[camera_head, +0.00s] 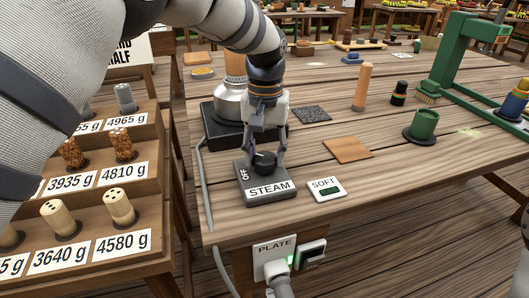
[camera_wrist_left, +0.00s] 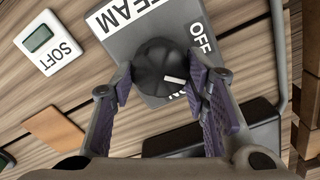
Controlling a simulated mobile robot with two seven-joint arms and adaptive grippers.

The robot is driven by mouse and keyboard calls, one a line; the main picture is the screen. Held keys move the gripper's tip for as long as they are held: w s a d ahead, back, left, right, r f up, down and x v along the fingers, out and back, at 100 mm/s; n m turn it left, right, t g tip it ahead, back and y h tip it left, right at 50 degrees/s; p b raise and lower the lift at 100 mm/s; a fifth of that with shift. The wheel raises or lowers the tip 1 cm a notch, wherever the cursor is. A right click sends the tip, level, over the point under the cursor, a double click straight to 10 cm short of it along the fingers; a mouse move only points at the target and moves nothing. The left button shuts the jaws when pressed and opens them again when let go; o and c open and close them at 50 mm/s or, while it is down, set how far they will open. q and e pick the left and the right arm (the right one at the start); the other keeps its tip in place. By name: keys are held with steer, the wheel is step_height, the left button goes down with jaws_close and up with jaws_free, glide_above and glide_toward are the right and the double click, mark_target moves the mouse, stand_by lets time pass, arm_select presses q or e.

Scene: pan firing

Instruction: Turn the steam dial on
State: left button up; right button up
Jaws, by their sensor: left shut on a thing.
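The steam dial (camera_wrist_left: 157,60) is a black round knob on a grey box (camera_head: 283,194) labelled STEAM, with OFF and ON marks. The box sits near the table's front left. My left gripper (camera_head: 265,163) points down with its fingers on either side of the dial, shut on it. In the left wrist view, the dial's white pointer mark (camera_wrist_left: 176,80) points to the lower right, between the OFF and ON marks. The ON mark is partly hidden by a finger. My right gripper does not show.
A steel kettle (camera_head: 230,100) stands on a black plate behind the box. A SOFT display (camera_head: 327,190) sits just to its right. A cork mat (camera_head: 347,151) and green hat-like piece (camera_head: 423,125) lie farther right. A weight rack (camera_head: 128,190) stands left.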

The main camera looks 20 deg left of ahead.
mark_target(267, 156)
arm_select(q)
steer(key=m, duration=0.4)
steer(key=shift+m, duration=0.3)
steer(key=m, duration=0.4)
steer(key=shift+d+m, duration=0.1)
steer(key=shift+m, duration=0.2)
steer(key=shift+s, duration=0.1)
steer(key=o, duration=1.1)
steer(key=shift+o, duration=0.2)
step_height(267, 156, up, 12)
